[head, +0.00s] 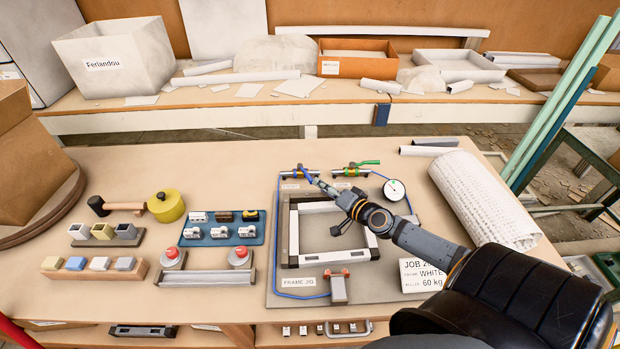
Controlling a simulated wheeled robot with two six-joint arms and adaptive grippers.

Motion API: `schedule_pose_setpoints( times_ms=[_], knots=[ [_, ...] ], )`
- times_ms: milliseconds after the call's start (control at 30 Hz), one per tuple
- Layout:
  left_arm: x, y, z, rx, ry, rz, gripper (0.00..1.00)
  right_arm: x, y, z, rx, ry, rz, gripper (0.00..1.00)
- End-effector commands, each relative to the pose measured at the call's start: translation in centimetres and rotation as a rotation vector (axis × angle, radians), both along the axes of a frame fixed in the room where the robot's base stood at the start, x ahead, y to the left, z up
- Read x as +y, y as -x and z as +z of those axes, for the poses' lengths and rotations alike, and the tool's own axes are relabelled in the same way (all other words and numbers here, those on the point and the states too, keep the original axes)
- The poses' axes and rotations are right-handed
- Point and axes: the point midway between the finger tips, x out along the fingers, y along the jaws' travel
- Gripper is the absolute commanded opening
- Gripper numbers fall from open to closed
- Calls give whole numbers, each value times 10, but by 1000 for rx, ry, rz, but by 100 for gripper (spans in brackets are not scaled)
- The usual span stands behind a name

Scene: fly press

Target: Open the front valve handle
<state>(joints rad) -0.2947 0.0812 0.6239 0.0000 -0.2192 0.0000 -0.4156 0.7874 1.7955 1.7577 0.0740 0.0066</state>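Two small valves stand along the back edge of the grey frame jig board. The left valve (297,174) has a blue handle (306,173) that slants down to the right, and a small label under it that is too small to read surely. The right valve (352,171) has a green handle (369,162) that points right. My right gripper (318,183) comes in from the lower right, with its fingertips at the lower end of the blue handle. The fingers look close together, but I cannot tell whether they grip it. My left gripper is out of view.
A round gauge (394,190) stands right of the valves. A metal frame (293,235) lies on the jig board (390,285) under my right arm. A white mesh roll (482,200) lies to the right. A blue tray (222,240) of small parts sits left.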

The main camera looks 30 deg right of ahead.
Motion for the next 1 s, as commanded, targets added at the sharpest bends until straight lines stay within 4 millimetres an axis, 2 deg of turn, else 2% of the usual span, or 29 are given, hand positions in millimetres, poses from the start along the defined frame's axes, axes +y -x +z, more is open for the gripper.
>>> schedule_pose_setpoints(
  times_ms=[33, 100, 333, 500, 733, 1000],
  knots=[
    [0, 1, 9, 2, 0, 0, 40, 0, -10, 5, -4, -7, -8, 38],
    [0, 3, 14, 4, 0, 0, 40, 5, -22, 2, -3, -11, -1, 38],
    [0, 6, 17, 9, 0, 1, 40, 6, -58, -10, -1, -3, -1, 38],
    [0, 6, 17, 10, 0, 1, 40, 8, -67, -14, 1, 0, 2, 38],
    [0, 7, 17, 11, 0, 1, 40, 8, -68, -14, 2, 1, 3, 38],
    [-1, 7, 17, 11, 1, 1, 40, 8, -68, -14, 2, 1, 3, 3]
  ],
)
